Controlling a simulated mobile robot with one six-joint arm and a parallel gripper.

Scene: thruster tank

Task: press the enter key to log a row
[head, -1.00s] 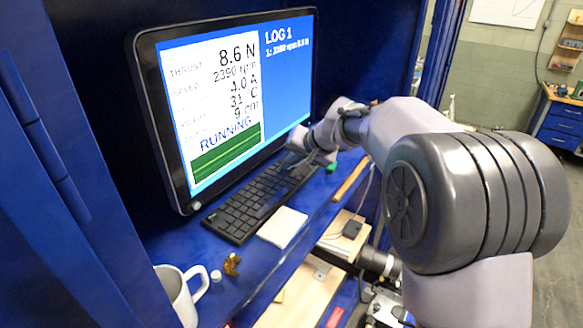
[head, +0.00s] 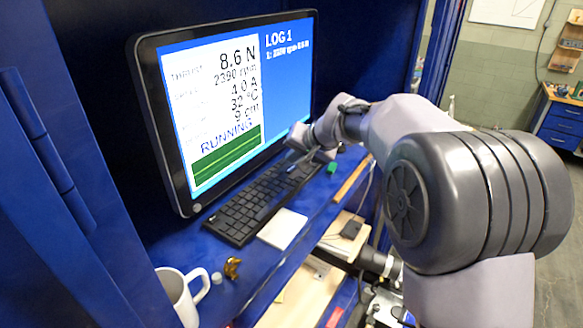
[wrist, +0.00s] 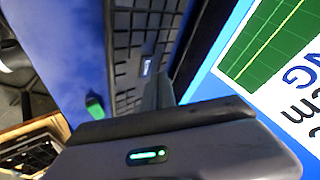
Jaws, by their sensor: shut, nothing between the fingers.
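The black keyboard (head: 250,205) lies on the blue shelf below the monitor (head: 220,105). It also shows in the wrist view (wrist: 122,45). One key with a pale blue-white mark (wrist: 147,67) stands out there; I cannot read its label, so I cannot tell if it is the enter key. My gripper (head: 290,160) is over the right end of the keyboard, with its fingers (wrist: 160,88) shut and empty, close to the marked key. Contact cannot be made out. The screen reads RUNNING and LOG 1, with one row, at right.
A white pad (head: 282,228) lies in front of the keyboard. A white mug (head: 180,297) and a small golden figure (head: 232,267) stand at the near left. A green object (wrist: 95,107) lies beside the keyboard's right end. Blue cabinet walls enclose the left and back.

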